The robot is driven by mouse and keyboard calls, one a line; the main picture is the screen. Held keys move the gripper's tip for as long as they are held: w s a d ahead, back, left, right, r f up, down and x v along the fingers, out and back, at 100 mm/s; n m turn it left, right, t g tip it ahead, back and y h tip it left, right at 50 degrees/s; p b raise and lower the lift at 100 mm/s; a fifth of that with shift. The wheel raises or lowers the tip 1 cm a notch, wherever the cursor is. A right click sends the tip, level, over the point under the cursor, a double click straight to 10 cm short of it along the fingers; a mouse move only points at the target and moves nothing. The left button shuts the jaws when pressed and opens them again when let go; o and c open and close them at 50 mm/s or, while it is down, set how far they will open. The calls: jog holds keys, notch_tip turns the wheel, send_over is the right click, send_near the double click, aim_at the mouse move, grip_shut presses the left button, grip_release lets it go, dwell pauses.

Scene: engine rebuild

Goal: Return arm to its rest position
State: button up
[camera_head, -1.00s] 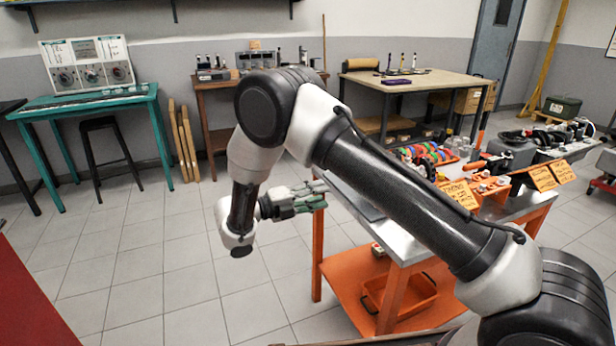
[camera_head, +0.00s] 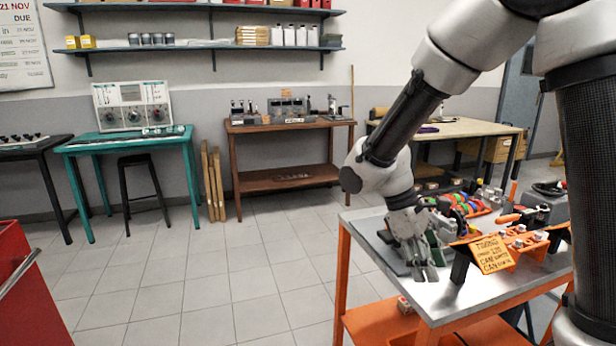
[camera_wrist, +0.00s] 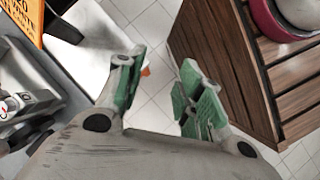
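My arm reaches down from the upper right in the head view. My gripper (camera_head: 425,270) hangs with its fingers pointing down at the left part of the orange-framed workbench (camera_head: 372,222), in front of or over its metal top. In the wrist view the green-padded fingers of my gripper (camera_wrist: 160,88) stand apart, with bare tiled floor showing between them. Nothing is held. Part of the bench top is hidden behind my arm and gripper.
An orange lettered sign (camera_head: 490,256) stands just right of my gripper. Colored rings (camera_head: 465,203) lie behind it. A slatted wooden unit (camera_wrist: 220,60) is close on the right in the wrist view. A red cabinet (camera_head: 30,290) is at far left. Floor between is clear.

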jog(key=s+d+r+m+t+y, duration=0.4)
jog(key=s+d+r+m+t, duration=0.3)
jog(key=s+d+r+m, duration=0.3)
notch_tip(320, 180, up, 4)
jog(key=shift+s+d+y, duration=0.4)
jog(key=shift+s+d, duration=0.4)
jog(key=shift+s, duration=0.45)
jog(key=shift+d, duration=0.1)
